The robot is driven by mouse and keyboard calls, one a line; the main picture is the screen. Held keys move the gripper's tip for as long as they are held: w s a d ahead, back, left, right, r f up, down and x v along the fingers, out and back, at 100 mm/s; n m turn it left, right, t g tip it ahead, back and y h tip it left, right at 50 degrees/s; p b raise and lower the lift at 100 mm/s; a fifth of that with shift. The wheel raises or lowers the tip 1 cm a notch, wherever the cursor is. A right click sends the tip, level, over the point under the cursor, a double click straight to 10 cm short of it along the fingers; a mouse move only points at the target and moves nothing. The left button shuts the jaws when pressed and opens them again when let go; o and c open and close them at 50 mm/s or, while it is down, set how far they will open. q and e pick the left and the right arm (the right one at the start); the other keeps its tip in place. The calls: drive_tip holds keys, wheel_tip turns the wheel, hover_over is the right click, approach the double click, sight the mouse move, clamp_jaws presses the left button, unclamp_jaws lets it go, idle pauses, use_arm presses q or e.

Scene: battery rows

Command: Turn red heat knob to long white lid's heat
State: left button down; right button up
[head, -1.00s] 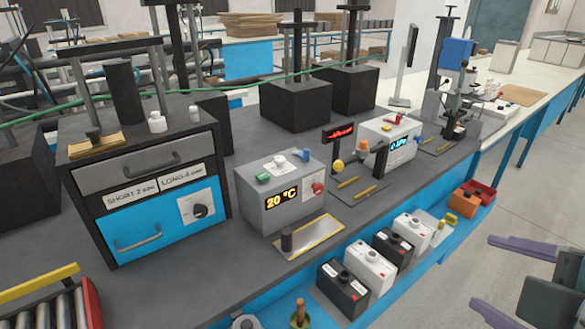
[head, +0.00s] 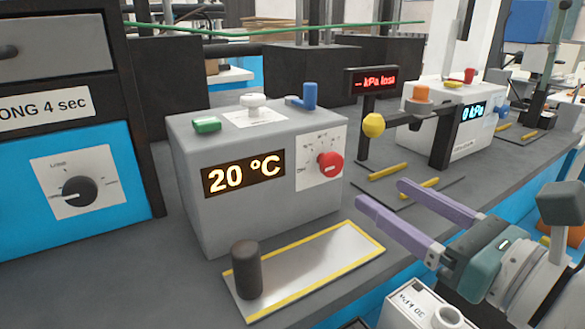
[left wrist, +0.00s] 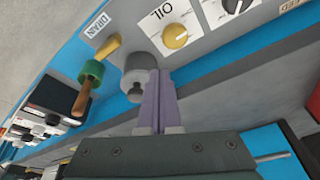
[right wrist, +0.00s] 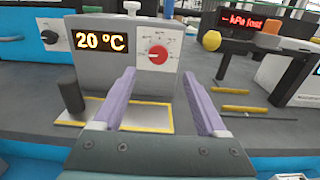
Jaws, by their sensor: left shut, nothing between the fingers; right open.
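The red heat knob (head: 330,163) is on a white dial plate on the front of a grey box whose display (head: 244,174) reads 20 °C. In the right wrist view the knob (right wrist: 158,55) shows beyond and between the fingers. My right gripper (head: 378,194) is open and empty, in front of and to the right of the box, apart from the knob. A long white lid (head: 438,308) seems to be the battery top at the bottom edge, partly cut off. My left gripper (left wrist: 157,75) is shut and empty, beside a grey knob; it is outside the head view.
A metal plate (head: 338,262) with yellow edges and a dark upright handle (head: 246,270) lies before the box. A yellow ball (head: 373,125) sticks out on an arm to the right. A drawer unit with a black dial (head: 74,192) stands left.

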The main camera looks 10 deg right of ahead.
sight(335, 164)
drive_tip(key=x, duration=0.9)
drive_tip(key=shift+a, duration=0.2)
drive_tip(key=shift+c, duration=0.2)
clamp_jaws()
